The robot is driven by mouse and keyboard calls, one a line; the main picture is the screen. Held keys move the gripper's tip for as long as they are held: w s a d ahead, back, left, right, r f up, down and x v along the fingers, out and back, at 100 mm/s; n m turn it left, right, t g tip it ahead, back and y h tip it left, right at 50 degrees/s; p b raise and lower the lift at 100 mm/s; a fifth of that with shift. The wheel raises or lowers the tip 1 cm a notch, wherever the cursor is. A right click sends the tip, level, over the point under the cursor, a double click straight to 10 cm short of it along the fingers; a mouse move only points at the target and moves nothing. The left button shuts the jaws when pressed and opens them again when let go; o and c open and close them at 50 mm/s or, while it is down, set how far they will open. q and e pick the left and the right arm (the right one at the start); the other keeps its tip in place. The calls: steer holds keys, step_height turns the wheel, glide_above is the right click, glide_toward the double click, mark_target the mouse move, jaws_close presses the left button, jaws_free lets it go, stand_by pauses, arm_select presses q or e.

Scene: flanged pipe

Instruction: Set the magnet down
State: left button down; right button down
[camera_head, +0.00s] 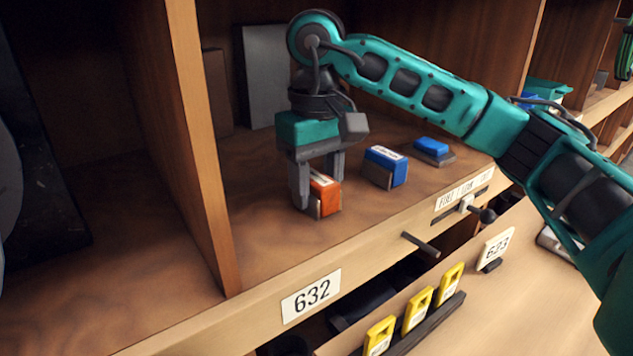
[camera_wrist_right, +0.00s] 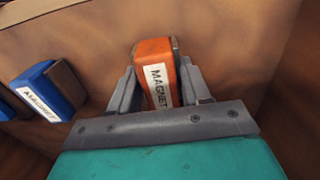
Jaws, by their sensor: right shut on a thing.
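The magnet (camera_head: 326,193) is an orange block with a white label, at the front of the wooden shelf compartment above the 632 plate. In the right wrist view the magnet (camera_wrist_right: 155,66) shows its label reading MAGNET and sits between the two grey fingers. My right gripper (camera_head: 318,186) points down and is shut on the magnet. The magnet's base is at or very close to the shelf board; I cannot tell if it touches. My left gripper is not in view.
A blue labelled block (camera_head: 385,167) stands to the right of the magnet, with another blue block (camera_head: 432,147) beyond it. A grey plate (camera_head: 268,75) leans at the back. A wooden divider (camera_head: 196,130) rises at the left. Shelf left of the magnet is clear.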

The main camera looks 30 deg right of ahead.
mark_target(316, 176)
steer(key=shift+f, duration=0.2)
steer(key=c, duration=0.5)
jaws_free()
steer(key=shift+r+p, duration=0.9)
steer(key=shift+r, duration=3.05)
